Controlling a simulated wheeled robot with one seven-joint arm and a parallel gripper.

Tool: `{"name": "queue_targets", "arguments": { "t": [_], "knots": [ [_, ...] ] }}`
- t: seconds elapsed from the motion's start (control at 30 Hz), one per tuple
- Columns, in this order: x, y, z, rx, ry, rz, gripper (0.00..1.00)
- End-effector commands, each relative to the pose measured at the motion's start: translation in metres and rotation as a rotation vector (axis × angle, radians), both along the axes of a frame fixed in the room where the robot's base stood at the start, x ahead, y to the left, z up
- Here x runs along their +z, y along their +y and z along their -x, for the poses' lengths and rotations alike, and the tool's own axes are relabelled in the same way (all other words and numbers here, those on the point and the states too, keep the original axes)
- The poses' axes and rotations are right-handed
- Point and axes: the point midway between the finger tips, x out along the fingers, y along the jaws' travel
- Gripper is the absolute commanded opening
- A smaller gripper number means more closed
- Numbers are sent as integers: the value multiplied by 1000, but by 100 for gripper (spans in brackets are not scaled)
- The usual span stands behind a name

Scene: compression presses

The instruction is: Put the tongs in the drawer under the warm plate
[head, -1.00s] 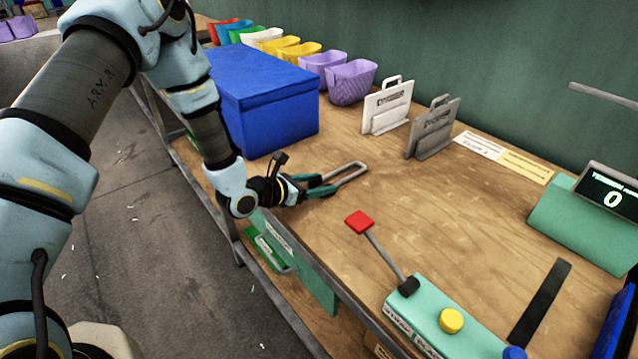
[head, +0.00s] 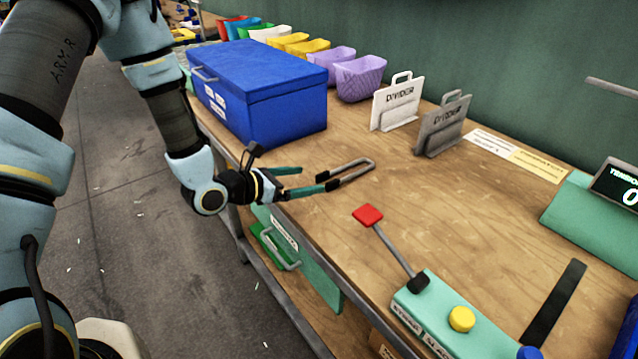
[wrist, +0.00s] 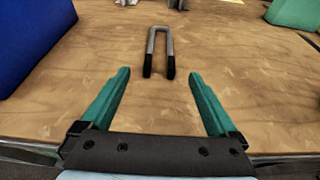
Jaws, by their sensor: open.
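The tongs (head: 372,164) are a grey U-shaped bar with black ends, lying on the wooden bench. In the wrist view the tongs (wrist: 160,29) lie straight ahead, black ends toward me. My gripper (head: 312,178) is open, with its teal fingers level over the bench's front edge. In the wrist view my gripper (wrist: 160,75) holds nothing, and the black ends show between and just beyond the fingertips. A green drawer-like unit with a grey handle (head: 282,256) is under the bench, below my gripper. I cannot tell which thing is the warm plate.
A blue lidded box (head: 262,95) stands left of the tongs. A white divider (head: 397,100) and a grey divider (head: 443,125) stand behind. A red-topped lever (head: 368,215) rises from a teal control box (head: 440,320) at right. Bare bench surrounds the tongs.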

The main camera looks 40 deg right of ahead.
Motion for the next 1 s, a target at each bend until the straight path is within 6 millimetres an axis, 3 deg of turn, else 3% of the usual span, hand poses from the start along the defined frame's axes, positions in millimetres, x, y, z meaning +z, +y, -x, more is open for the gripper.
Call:
{"name": "queue_targets", "arguments": {
  "t": [0.23, 0.63, 0.77, 0.87, 1.0],
  "knots": [
    [12, 35, -3, 2, -2, 0, 95],
    [18, 43, -2, -11, -6, -1, 95],
    [32, 55, 5, -106, -48, -14, 95],
    [47, 79, 18, -256, -120, -51, 95],
    [61, 134, 31, -500, -276, -156, 95]
  ]
}}
